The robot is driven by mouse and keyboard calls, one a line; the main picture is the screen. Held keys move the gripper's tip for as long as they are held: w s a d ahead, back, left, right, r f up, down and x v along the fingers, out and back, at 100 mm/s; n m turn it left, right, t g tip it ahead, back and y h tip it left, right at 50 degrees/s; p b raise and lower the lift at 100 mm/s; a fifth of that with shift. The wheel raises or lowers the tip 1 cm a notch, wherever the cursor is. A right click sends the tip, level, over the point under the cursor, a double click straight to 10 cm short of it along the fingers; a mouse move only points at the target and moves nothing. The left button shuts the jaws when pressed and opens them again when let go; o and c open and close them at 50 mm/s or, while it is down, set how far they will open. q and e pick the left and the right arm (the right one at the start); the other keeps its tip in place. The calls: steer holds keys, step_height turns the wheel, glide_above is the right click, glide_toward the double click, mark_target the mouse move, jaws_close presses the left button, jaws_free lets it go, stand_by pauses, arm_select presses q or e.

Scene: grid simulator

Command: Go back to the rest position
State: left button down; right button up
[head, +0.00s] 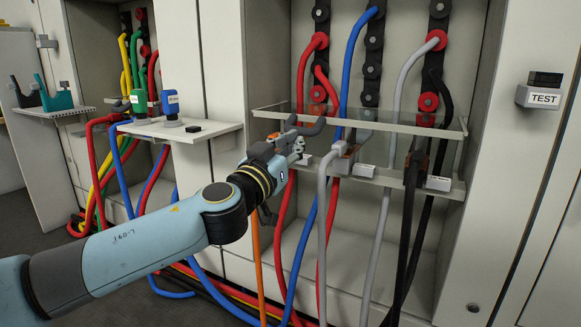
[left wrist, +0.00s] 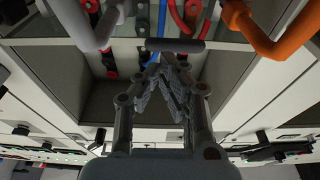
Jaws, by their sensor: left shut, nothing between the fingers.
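My left gripper (head: 304,133) is at the end of my light blue arm, in front of the open cabinet in the head view. It is shut and empty, close to the clear shelf (head: 400,125) and left of the grey cable's connector (head: 340,149). In the left wrist view the gripper fingers (left wrist: 158,62) meet at their tips, with a dark handle-like bar (left wrist: 175,45) just beyond them. I cannot tell whether they touch it. My right gripper shows in neither view.
Red, blue, grey and black cables hang inside the cabinet. A small white shelf (head: 215,129) with a green and a blue item stands out left of my gripper. A TEST box (head: 541,98) is on the right panel. Cables lie on the floor below.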

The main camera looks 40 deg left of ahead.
arm_select(q)
steer(key=shift+s+d+f+b, duration=0.1)
steer(key=shift+s+f+b, duration=0.15)
steer(key=shift+f, duration=0.45)
steer(key=shift+s+f+b, duration=0.2)
steer(key=shift+f, duration=0.45)
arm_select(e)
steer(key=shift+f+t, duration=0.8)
